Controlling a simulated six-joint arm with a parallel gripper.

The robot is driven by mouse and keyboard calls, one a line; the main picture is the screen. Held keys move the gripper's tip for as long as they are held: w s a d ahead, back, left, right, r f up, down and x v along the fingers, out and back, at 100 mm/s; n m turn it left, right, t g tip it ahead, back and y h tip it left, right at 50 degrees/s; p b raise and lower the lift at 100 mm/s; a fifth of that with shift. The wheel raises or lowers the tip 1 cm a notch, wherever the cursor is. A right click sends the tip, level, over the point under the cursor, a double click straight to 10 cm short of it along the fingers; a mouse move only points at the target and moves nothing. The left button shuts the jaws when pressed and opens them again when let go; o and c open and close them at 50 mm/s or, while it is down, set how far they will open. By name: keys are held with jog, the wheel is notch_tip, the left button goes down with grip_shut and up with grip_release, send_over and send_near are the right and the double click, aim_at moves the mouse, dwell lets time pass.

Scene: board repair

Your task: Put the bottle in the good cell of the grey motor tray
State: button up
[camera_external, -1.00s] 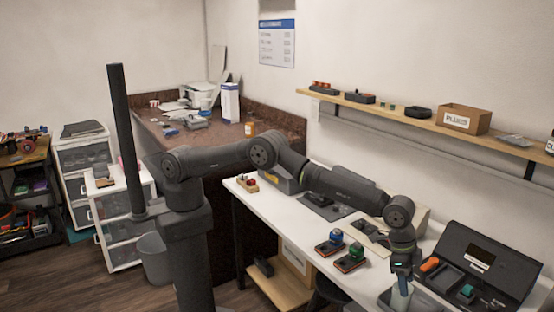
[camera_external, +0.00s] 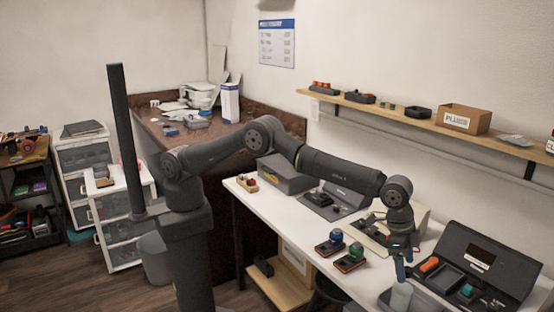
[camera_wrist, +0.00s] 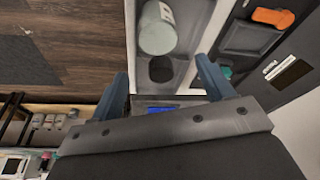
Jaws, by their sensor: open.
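The bottle (camera_external: 400,298) is a pale grey-green cylinder below my gripper at the front of the white bench. A second cell with a dark round recess (camera_wrist: 161,69) lies nearer my gripper. My gripper (camera_wrist: 165,85) is open and empty, its two blue fingers wide apart. In the external view my gripper (camera_external: 401,270) is just above the bottle, apart from it. The bottle's base is hidden.
A dark open case (camera_external: 480,262) with an orange piece (camera_external: 429,264) stands right of the tray. Two small units with blue and green tops (camera_external: 336,236) sit left on the bench. A wooden shelf (camera_external: 430,123) runs along the wall. Bench surface between is partly clear.

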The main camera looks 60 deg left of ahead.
aim_at(408, 270)
jog(key=v, duration=0.6)
jog(key=shift+r, duration=0.25)
jog(key=shift+f, duration=0.1)
jog(key=x, duration=1.2)
jog(key=shift+a+f, duration=0.15)
jog(key=shift+f, duration=0.05)
notch_tip(408, 270, up, 3)
jog(key=shift+r, duration=0.7)
